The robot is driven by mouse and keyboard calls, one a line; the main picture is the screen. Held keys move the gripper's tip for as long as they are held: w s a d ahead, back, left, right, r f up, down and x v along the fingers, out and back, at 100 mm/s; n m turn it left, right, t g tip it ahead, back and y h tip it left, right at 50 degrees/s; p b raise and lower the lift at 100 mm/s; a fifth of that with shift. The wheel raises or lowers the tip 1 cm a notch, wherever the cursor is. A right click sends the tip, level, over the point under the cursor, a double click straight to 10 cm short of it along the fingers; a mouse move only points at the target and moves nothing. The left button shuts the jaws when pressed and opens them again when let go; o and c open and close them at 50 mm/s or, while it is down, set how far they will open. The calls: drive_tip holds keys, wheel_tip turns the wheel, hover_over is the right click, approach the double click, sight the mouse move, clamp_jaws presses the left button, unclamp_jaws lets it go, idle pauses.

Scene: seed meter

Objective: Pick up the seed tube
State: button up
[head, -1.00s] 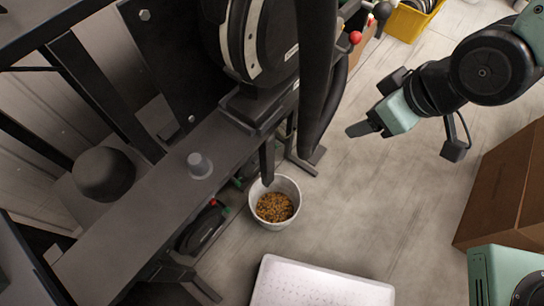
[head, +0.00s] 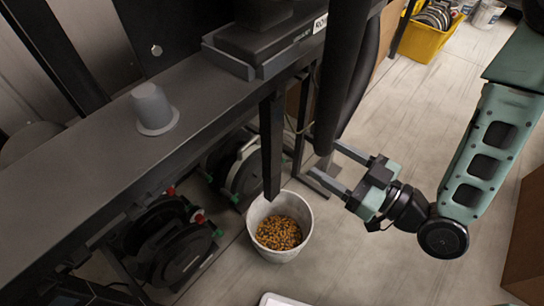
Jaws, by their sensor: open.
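A thick dark tube (head: 343,85), which looks like the seed tube, hangs down from the top of the head view. It stands right of the machine's beam, and its lower end is by my fingertips. My gripper (head: 324,158) is open, its two grey fingers pointing left. The tube's lower end appears at the gap between the fingertips. I cannot tell whether it is between them or in front of them, or whether they touch it. A thinner, square dark post (head: 272,145) ends just over the bucket.
A white bucket (head: 258,211) of yellow-brown seed stands on the floor below and left of my gripper. The dark metal beam (head: 80,180) with a grey knob (head: 153,107) crosses the left. Black reels lie beneath it. A yellow crate (head: 422,43) stands at the back.

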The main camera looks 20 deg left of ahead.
sight(277, 128)
drive_tip(key=b+x, duration=0.6)
drive_tip(key=x, duration=0.5)
drive_tip(key=shift+w+a+b, duration=0.1)
drive_tip(key=shift+a+b, duration=0.1)
drive_tip(key=shift+b, duration=0.15)
drive_tip(key=shift+r+b+x, duration=0.2)
drive_tip(key=shift+b+x, duration=0.1)
drive_tip(key=shift+x, duration=1.15)
drive_tip(key=shift+r+b+x, duration=0.2)
drive_tip(key=shift+b+x, duration=0.05)
drive_tip(key=shift+x, duration=1.25)
clamp_jaws()
drive_tip(key=shift+r, duration=0.1)
